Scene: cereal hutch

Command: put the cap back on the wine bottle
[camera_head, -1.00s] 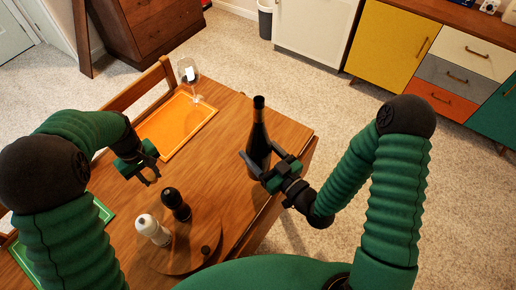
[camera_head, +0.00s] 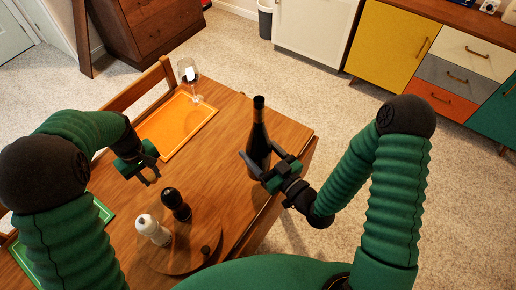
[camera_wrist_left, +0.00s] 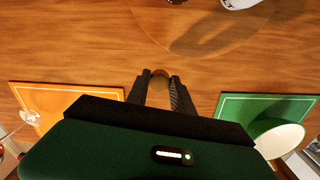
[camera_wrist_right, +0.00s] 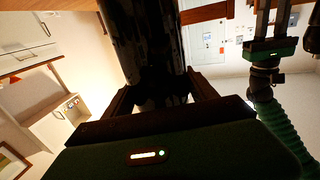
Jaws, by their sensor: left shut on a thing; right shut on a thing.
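The dark wine bottle (camera_head: 258,132) is upright near the table's right edge, its neck pointing up. My right gripper (camera_head: 262,168) is shut around its body; in the right wrist view the dark bottle (camera_wrist_right: 147,45) fills the space between the fingers. I cannot tell whether its base touches the table. My left gripper (camera_head: 152,174) is over the left part of the table, left of and apart from the bottle. In the left wrist view it is shut on a small brownish round piece, seemingly the cap (camera_wrist_left: 160,73). The head view does not show this piece clearly.
A round wooden board (camera_head: 180,260) bears a white shaker (camera_head: 152,230), a black shaker (camera_head: 175,204) and a small dark knob (camera_head: 206,250). An orange placemat (camera_head: 172,130) and a wine glass (camera_head: 190,78) are at the back; a green placemat (camera_head: 105,211) is at left. The table between the grippers is clear.

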